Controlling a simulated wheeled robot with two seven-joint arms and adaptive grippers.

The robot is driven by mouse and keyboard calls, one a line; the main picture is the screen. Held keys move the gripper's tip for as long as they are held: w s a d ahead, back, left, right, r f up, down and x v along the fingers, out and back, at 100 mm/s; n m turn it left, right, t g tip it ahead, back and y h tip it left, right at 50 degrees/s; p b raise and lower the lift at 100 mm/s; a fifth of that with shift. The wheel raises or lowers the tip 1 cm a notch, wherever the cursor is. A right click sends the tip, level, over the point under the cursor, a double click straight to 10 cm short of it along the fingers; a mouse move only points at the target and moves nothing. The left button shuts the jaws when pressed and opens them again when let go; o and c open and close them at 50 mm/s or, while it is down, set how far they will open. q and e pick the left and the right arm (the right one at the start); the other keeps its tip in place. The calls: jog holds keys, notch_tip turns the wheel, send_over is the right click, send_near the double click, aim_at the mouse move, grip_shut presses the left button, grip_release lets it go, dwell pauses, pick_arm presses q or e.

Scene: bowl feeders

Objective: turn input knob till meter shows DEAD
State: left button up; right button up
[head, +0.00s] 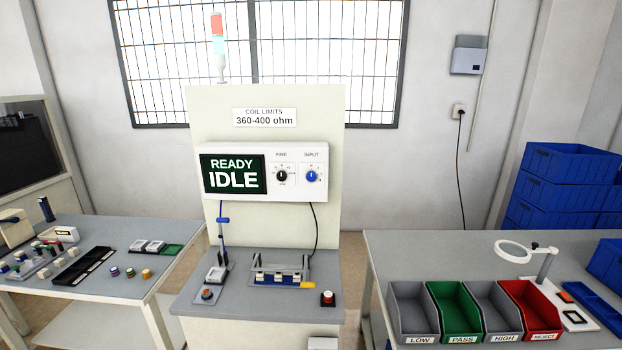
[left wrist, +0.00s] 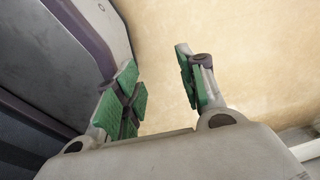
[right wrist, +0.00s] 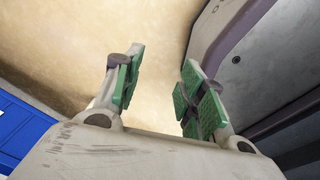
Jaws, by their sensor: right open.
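The meter (head: 234,175) is a white box on the upright panel, and its dark green screen reads "READY IDLE". The blue input knob (head: 311,176) is at the right of the meter's face, under the label "INPUT". A black knob (head: 281,176) marked "FINE" is just left of it. Neither gripper shows in the head view. In the left wrist view my left gripper (left wrist: 158,88) is open and empty, its green pads apart. In the right wrist view my right gripper (right wrist: 158,88) is open and empty. Both are away from the meter.
Below the meter, a bench (head: 240,305) holds a fixture (head: 280,273) and buttons. A left table (head: 125,285) carries small parts and a black tray (head: 84,268). A right table (head: 440,250) carries bins labelled LOW, PASS, HIGH and REJECT (head: 530,310). Blue crates (head: 565,165) stand behind.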

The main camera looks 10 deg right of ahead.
jog(key=shift+o, duration=0.6)
jog(key=s+a+r+p, duration=0.1)
jog(key=a+r+p, duration=0.2)
jog(key=r+p, duration=0.5)
jog(key=shift+r+y, duration=0.2)
jog(key=shift+y, duration=0.1)
pick_arm(q)
jog(key=s+d+r+p, duration=0.1)
jog(key=d+r+p, duration=0.2)
jog(key=r, duration=0.4)
jog(key=s+d+r+p, duration=0.1)
jog(key=d+r+p, duration=0.2)
jog(key=r, duration=0.5)
jog(key=shift+s+d+h+p, duration=0.25)
jog(key=shift+d+h+p, duration=0.1)
jog(key=shift+h+p, duration=0.05)
pick_arm(e)
notch_tip(320, 180, up, 7)
jog(key=s+a, duration=0.1)
jog(key=a, duration=0.1)
jog(key=shift+a+f, duration=0.2)
jog(key=shift+a, duration=0.2)
